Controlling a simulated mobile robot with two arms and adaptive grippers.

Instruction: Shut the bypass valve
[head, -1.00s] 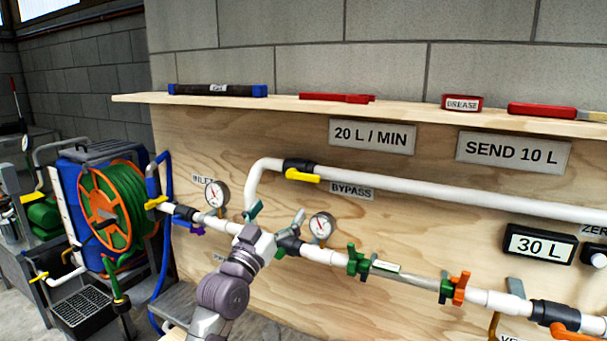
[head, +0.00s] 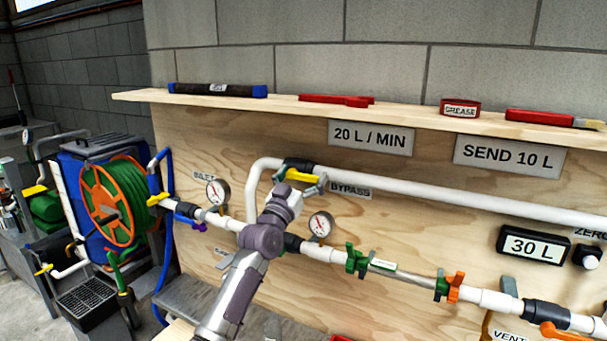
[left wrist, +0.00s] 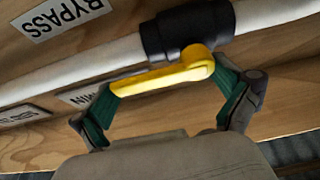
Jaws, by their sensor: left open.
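The bypass valve has a black body (head: 297,164) on the upper white pipe and a yellow lever (head: 302,177), left of the BYPASS label (head: 350,190). The lever lies roughly along the pipe. My left gripper (head: 301,183) is open at the lever, one finger towards each end. In the left wrist view, the yellow lever (left wrist: 160,78) spans between the green-padded fingertips of my left gripper (left wrist: 165,88), very close to both; I cannot tell whether they touch it. The black valve body (left wrist: 187,32) is just beyond. My right gripper is not in view.
A wooden shelf (head: 420,113) with tools juts out above the pipe. A hose reel (head: 115,200) stands at left.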

